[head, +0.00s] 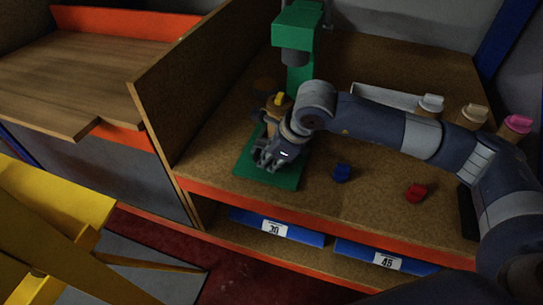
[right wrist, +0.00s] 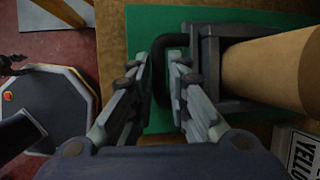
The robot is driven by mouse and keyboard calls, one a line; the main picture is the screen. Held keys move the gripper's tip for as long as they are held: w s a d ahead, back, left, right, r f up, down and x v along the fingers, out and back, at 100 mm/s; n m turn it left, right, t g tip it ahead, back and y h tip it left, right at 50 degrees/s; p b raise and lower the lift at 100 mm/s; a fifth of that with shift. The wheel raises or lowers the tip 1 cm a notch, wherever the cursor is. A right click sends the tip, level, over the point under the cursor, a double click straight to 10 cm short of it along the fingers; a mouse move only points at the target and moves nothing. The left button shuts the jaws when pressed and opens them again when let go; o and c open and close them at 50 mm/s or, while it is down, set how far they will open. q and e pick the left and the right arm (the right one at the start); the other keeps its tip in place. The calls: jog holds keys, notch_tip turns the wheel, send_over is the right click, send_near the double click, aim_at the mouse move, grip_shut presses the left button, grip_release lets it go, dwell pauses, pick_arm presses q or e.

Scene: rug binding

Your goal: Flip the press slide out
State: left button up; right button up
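The green press (head: 300,40) stands on the brown bench, with its green base plate (head: 254,172) at the front; the plate also shows in the right wrist view (right wrist: 139,20). The press slide (right wrist: 207,72) is a dark grey block on the plate, with a tan cylinder (right wrist: 265,70) in it. Its black U-shaped handle (right wrist: 162,84) faces my right gripper (head: 268,160). In the right wrist view my right gripper (right wrist: 161,75) has one finger on each side of the handle bar, close against it. In the head view my gripper and arm hide most of the slide. My left gripper is not in view.
A blue piece (head: 341,173) and a red piece (head: 416,192) lie on the bench to the right. Cups with white, tan and pink (head: 518,123) lids stand behind my arm. A wooden side panel (head: 180,80) stands left of the press. Blue labelled bins (head: 275,228) sit below.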

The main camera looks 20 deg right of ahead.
jog(key=shift+o, duration=0.9)
jog(key=shift+r, duration=0.1)
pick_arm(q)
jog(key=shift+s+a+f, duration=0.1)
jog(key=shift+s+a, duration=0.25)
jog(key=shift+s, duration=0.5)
pick_arm(e)
jog(key=v, duration=1.2)
